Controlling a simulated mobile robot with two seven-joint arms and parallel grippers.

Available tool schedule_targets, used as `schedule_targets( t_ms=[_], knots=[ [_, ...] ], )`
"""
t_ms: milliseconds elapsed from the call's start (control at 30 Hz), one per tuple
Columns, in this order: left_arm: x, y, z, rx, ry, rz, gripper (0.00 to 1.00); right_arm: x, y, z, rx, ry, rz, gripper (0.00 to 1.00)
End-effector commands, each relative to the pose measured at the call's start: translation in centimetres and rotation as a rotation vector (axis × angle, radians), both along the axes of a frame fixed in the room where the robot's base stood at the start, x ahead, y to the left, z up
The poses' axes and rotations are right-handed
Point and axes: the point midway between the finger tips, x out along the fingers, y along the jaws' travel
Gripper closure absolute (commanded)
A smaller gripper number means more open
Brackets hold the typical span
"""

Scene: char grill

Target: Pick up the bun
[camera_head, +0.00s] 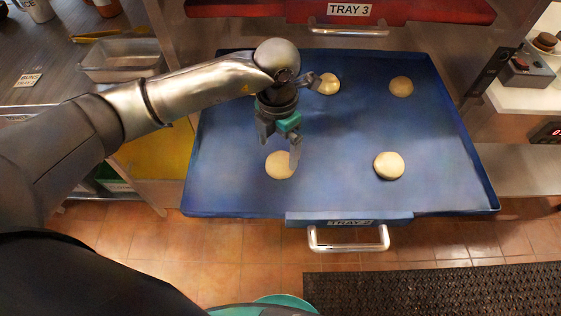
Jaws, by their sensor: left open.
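A blue pull-out tray (340,200), labelled TRAY 2, holds several round pale buns, spaced apart. The front-left bun (277,170) is just under my left gripper (281,150). That gripper is open and points down, with one finger overlapping the bun's right side in the picture. I cannot tell whether it touches the bun. Another bun (389,166) lies at the front right. Two buns lie at the back, one near the middle (329,84) and one at the right (401,87). A further bun at the back left is mostly hidden behind my left arm. My right gripper is not in view.
A red tray (420,9) labelled TRAY 3 sits above the blue one. The blue tray has a metal front handle (348,246). A metal pan (122,58) stands on the left counter, near a BUNS label (28,80).

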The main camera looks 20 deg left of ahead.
Motion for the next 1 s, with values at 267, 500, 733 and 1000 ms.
schedule_targets(
  t_ms=[267,500,733,1000],
  knots=[
    [0.1,-0.5,-4.1,0.000,0.004,0.001,0.00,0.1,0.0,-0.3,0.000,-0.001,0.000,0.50],
    [0.2,-0.5,-4.9,0.000,0.001,-0.001,0.00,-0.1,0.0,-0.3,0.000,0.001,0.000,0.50],
    [0.2,-0.5,-4.9,-0.001,0.000,-0.001,0.14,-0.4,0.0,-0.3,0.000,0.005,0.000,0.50],
    [0.2,-0.5,-4.9,-0.001,0.000,-0.001,0.44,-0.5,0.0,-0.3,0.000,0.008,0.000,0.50]
  ],
)
